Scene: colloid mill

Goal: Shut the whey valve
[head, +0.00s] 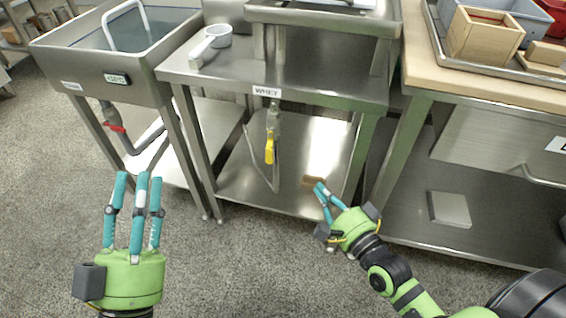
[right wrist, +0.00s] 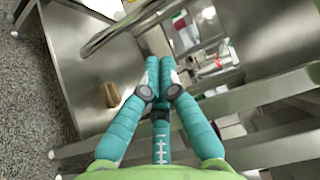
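The whey valve's yellow handle (head: 269,148) hangs pointing down along the pipe under the steel table, below the WHEY label (head: 266,91). I cannot make the handle out in the right wrist view. My right gripper (head: 319,187) is below and to the right of the handle in the head view, apart from it. In the right wrist view its fingertips (right wrist: 160,62) are drawn together with nothing seen between them. My left gripper (head: 138,177) is at the lower left, fingers spread and empty, well away from the valve.
A steel sink (head: 105,65) with a red-handled valve (head: 117,128) stands to the left. A brown block (head: 313,181) lies on the lower shelf (head: 240,185) near my right gripper; it also shows in the right wrist view (right wrist: 109,95). A wooden-topped bench (head: 415,60) stands right. Floor in front is clear.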

